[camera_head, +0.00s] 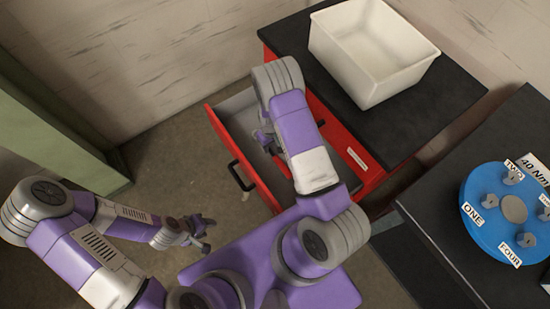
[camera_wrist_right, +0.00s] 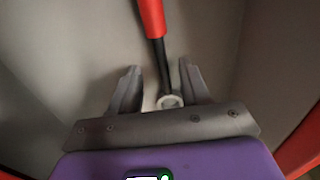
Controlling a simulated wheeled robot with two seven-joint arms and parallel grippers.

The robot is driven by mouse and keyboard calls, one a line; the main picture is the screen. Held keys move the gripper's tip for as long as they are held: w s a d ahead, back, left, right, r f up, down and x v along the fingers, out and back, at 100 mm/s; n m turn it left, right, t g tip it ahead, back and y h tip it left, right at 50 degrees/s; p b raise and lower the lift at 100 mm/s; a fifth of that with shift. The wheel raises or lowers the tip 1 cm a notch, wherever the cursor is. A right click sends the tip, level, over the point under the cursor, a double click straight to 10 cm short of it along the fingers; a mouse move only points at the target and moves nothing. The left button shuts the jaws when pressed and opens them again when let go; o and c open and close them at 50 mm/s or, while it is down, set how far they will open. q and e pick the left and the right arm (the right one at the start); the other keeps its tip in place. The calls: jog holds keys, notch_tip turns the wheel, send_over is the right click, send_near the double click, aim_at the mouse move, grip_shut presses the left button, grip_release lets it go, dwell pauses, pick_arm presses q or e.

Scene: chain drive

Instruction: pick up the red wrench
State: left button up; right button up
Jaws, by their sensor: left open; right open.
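The red wrench (camera_wrist_right: 152,18) lies in the open drawer, with a red handle at the top of the right wrist view, a dark shaft and a grey ring-shaped head. My right gripper (camera_wrist_right: 159,70) is open, with its fingers on either side of the shaft and head; I cannot tell whether they touch it. In the head view my right gripper (camera_head: 264,139) reaches down into the drawer, and I cannot make out the wrench there. My left gripper (camera_head: 204,230) is open and empty over the floor, left of the drawer.
The red drawer (camera_head: 232,150) is pulled out from a cabinet with a black top (camera_head: 430,110). A white bin (camera_head: 350,70) stands on that top. At the right, a blue disc (camera_head: 485,235) with numbered labels and several pegs sits on a dark table (camera_head: 425,205).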

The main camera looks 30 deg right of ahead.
aim_at(272, 152)
jog(key=f+b, duration=0.2)
jog(key=f, duration=0.3)
jog(key=shift+s+f, duration=0.1)
jog(key=shift+s, duration=0.1)
grip_shut()
